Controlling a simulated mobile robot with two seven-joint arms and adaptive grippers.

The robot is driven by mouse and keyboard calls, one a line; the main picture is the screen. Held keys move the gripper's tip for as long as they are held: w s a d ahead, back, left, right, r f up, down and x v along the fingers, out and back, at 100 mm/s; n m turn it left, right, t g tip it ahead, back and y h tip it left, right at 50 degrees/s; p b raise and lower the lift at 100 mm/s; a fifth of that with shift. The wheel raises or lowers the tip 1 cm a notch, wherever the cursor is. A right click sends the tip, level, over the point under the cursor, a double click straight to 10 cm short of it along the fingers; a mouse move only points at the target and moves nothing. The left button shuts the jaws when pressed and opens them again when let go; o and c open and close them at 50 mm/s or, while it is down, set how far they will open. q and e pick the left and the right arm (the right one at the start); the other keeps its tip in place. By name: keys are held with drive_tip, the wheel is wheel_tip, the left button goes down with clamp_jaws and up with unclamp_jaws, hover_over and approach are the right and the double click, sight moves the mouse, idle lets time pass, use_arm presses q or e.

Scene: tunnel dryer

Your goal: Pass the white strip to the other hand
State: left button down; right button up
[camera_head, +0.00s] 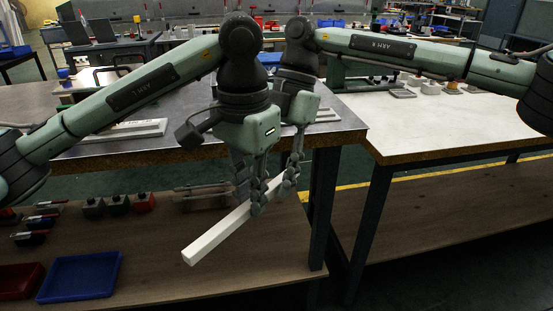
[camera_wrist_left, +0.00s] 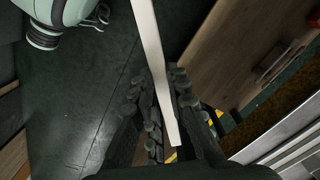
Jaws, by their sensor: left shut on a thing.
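The white strip (camera_head: 215,238) is a long, thin square bar held in the air in front of the table edge, slanting from lower left to upper right. My left gripper (camera_head: 252,203) points down and is shut on the strip towards its upper right part. The left wrist view shows the strip (camera_wrist_left: 151,45) running between the left fingers (camera_wrist_left: 162,108) and out of the top edge. My right gripper (camera_head: 290,182) hangs just behind and right of the left one, near the strip's far end.
A dark-topped table (camera_head: 340,128) stands behind the grippers, with a white-topped table (camera_head: 430,125) to the right. A wooden lower shelf (camera_head: 150,270) carries a blue tray (camera_head: 80,277), a red tray (camera_head: 20,281) and small tools. A table leg (camera_head: 322,210) stands right of the strip.

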drive_tip(key=shift+a, duration=0.1)
clamp_jaws()
use_arm(q)
drive_tip(key=c, duration=1.4)
unclamp_jaws()
